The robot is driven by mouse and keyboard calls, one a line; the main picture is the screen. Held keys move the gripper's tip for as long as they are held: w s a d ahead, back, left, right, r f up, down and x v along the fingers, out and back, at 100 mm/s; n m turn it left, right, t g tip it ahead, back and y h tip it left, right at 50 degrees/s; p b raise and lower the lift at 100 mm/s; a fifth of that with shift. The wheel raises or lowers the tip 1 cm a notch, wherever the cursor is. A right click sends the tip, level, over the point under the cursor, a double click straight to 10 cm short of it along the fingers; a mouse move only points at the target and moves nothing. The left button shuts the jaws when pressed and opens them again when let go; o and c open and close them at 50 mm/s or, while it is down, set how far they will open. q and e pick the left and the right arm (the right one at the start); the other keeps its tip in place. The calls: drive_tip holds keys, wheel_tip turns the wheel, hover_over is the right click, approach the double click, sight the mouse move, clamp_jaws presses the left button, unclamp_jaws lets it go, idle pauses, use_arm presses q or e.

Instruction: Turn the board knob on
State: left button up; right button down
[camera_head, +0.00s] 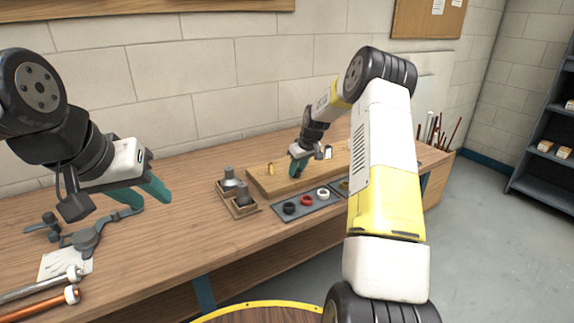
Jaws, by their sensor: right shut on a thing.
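The wooden board (262,184) lies on the workbench near the wall. A small brass fitting (271,169) stands upright on its left part. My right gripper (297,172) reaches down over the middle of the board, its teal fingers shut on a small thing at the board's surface. That thing, which I take to be the board knob, is hidden by the fingers, and its turn position cannot be seen. My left gripper (147,199) hangs over the left of the bench with its teal fingers apart and nothing visible between them.
A dark tray (277,217) with black, red and white rings lies in front of the board. A wooden box (222,197) with grey parts stands left of it. A grey pipe tool (90,236), paper and pipes lie at the left. The bench middle is clear.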

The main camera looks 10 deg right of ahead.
drive_tip(key=m+h, duration=0.1)
drive_tip(key=m, duration=0.2)
drive_tip(key=shift+a, duration=0.2)
drive_tip(key=m+h, duration=0.2)
drive_tip(key=m, duration=0.3)
drive_tip(key=shift+a, duration=0.15)
drive_tip(key=m, duration=0.2)
drive_tip(key=m+h, duration=0.1)
drive_tip(key=m, duration=0.1)
drive_tip(key=shift+w+g+h, duration=0.1)
drive_tip(key=shift+g+h, duration=0.2)
drive_tip(key=shift+a+m+g+h, duration=0.1)
drive_tip(key=shift+m+g+h, duration=0.4)
drive_tip(key=shift+m, duration=1.6)
drive_tip(key=c, duration=1.1)
unclamp_jaws()
drive_tip(key=v, duration=0.7)
drive_tip(key=shift+a+r, duration=0.1)
drive_tip(key=shift+r, duration=0.3)
